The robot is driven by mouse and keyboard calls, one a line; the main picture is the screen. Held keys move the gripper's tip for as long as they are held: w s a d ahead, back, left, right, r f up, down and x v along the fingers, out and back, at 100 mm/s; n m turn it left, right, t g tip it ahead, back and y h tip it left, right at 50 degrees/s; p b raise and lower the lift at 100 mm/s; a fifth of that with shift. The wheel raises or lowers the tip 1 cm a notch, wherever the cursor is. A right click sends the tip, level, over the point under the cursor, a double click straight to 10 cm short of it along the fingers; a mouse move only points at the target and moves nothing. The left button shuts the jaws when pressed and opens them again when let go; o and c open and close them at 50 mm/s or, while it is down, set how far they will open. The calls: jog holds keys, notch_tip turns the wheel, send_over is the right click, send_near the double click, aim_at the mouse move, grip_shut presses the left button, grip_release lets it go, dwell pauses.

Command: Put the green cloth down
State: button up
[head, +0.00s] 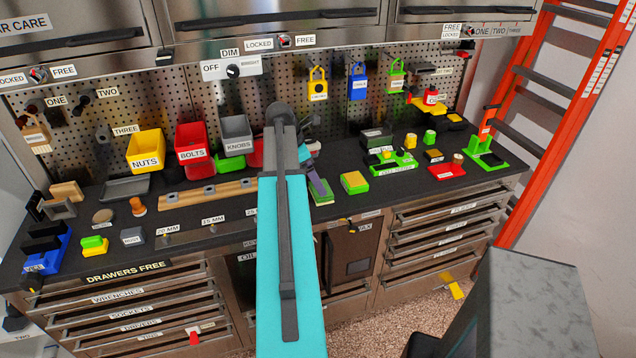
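My arm reaches over the bench, and my gripper (318,185) is at its far end, small and partly hidden behind my arm. A green piece (322,198), which may be the green cloth, shows right at the gripper's tip, low over or on the dark worktop. I cannot tell whether the fingers are shut on it or whether it touches the bench. A yellow block with a green base (354,182) lies just to its right.
Yellow, red and grey bins (145,152) stand at the back left, with a wooden socket rail (205,194) in front. Green and red holders (447,171) stand to the right. Dark worktop (385,192) is bare right of the yellow block. An orange ladder (560,120) stands at the far right.

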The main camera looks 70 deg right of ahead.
jog(key=b+v, duration=0.2)
jog(key=v, duration=0.6)
jog(key=shift+r, duration=0.15)
dwell(0.8)
